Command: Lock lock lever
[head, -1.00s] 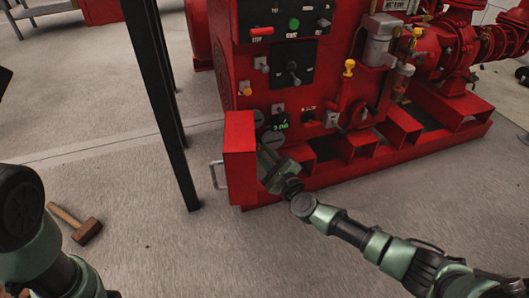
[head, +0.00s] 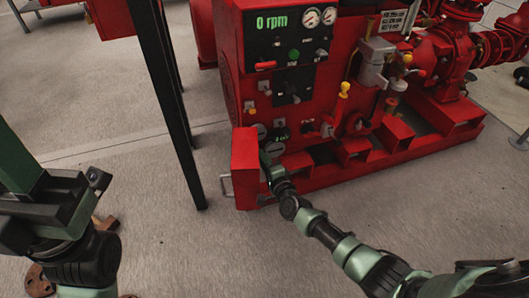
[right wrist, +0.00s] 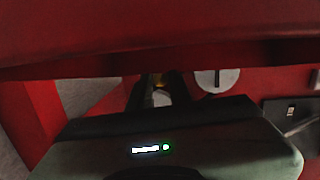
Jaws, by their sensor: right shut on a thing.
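The red pumpset (head: 345,125) stands ahead with its control panel (head: 292,45) facing me. A red box-like part (head: 245,165) juts out at its lower left, with a metal handle (head: 226,186) on its left side. My right gripper (head: 268,163) is just right of this part, its fingertips mostly hidden. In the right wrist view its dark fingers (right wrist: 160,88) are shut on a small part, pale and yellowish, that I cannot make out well. I cannot pick out the lock lever for certain. My left arm is at the left, and its fingertips do not show.
A black post (head: 165,105) stands left of the pumpset. A mallet (head: 106,222), partly hidden by my left arm, and brown round pieces (head: 42,278) lie on the floor at lower left. The middle floor is clear.

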